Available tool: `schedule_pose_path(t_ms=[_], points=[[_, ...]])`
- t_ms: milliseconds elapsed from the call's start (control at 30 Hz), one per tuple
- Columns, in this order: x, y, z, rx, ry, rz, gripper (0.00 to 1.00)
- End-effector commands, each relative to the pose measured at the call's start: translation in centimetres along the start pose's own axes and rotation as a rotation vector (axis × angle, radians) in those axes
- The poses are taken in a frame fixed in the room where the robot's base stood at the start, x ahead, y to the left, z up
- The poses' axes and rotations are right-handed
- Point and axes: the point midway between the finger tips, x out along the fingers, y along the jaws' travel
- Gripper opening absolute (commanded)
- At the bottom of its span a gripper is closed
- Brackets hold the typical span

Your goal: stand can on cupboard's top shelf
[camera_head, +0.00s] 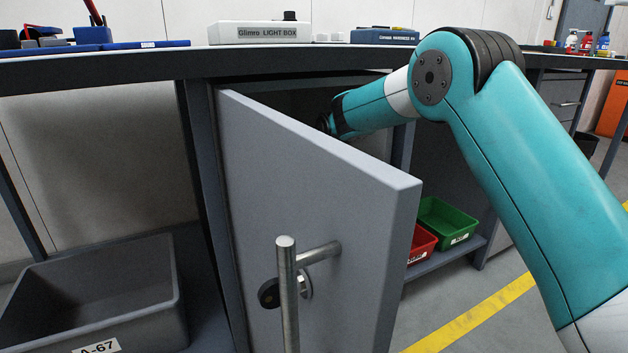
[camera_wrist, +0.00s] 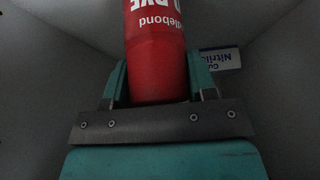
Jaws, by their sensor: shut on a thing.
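A red can (camera_wrist: 156,60) with white lettering sits between the two fingers of my gripper (camera_wrist: 160,82) in the wrist view. The fingers are shut on it. The head view shows my arm reaching into the cupboard (camera_head: 205,150) past its open door (camera_head: 310,200). The door hides the can and most of my gripper there. The top shelf cannot be made out in either view, so I cannot tell whether the can touches it.
A box marked Nitrile (camera_wrist: 219,58) stands right of the can inside the cupboard. The door edge and its handle (camera_head: 288,295) jut out below my arm. A grey bin (camera_head: 95,290) is at left; red (camera_head: 421,243) and green (camera_head: 446,222) bins are at right.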

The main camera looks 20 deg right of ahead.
Motion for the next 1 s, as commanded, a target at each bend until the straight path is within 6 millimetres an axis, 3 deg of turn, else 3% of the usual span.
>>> schedule_pose_path(t_ms=[100,133,200,233,567,667,833,1000], points=[[0.2,0.0,0.2,0.000,0.000,0.000,0.18],[0.2,0.0,0.2,0.000,0.000,0.000,0.58],[0.2,0.0,0.2,0.000,-0.001,0.000,0.74],[0.2,0.0,0.2,0.000,-0.001,0.000,0.77],[-0.2,0.0,-0.1,0.000,0.001,0.000,0.77],[-1.6,0.0,-0.2,0.000,0.000,0.000,0.77],[-5.8,0.0,-0.4,0.000,0.002,0.000,0.77],[-7.2,0.0,2.8,0.001,-0.003,0.000,0.77]])
